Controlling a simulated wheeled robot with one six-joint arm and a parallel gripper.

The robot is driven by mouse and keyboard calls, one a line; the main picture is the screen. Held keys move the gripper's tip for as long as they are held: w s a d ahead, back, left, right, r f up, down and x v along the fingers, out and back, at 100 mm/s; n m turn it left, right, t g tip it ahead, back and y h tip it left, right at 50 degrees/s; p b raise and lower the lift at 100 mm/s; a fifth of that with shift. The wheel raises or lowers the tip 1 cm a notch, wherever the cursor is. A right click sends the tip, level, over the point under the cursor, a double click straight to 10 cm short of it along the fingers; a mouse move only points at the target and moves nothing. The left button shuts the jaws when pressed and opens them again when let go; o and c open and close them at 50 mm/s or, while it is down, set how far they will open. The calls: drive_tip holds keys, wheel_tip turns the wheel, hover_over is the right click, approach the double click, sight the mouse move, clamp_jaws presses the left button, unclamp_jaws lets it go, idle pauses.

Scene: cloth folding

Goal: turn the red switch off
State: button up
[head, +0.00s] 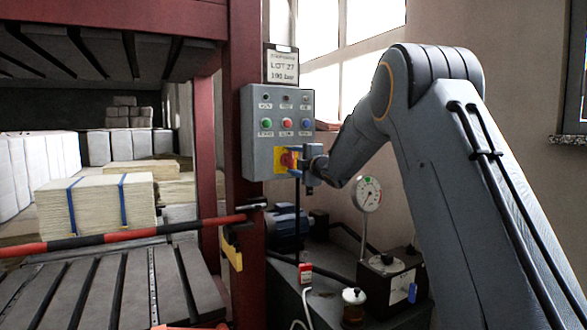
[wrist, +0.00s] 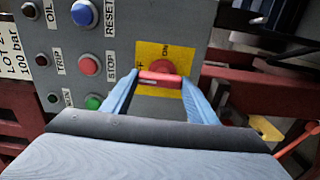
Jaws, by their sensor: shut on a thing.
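The red switch (head: 288,160) is a rotary knob on a yellow plate, low on the grey control box. In the wrist view the switch (wrist: 160,79) shows a red bar handle lying nearly level across the picture. "ON" is printed above the knob; a partly hidden label ending in "F" is at the handle's left end. My gripper (wrist: 160,82) is shut on the handle, with one blue finger at each end of it. In the head view my gripper (head: 304,163) reaches the switch from the right and covers part of it.
The control box (head: 253,130) carries several lamps and buttons, including a red STOP button (wrist: 88,67), close to my left finger. A red post (head: 246,60) stands behind it. A pressure gauge (head: 366,193) and pump equipment (head: 390,268) stand below my arm.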

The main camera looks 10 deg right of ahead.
drive_tip(key=shift+f, duration=0.1)
idle(0.4)
drive_tip(key=o, duration=1)
drive_tip(key=shift+o, duration=0.2)
drive_tip(key=b+v, duration=0.1)
drive_tip(key=v, duration=0.6)
drive_tip(key=shift+s, duration=0.35)
drive_tip(key=shift+d, duration=0.1)
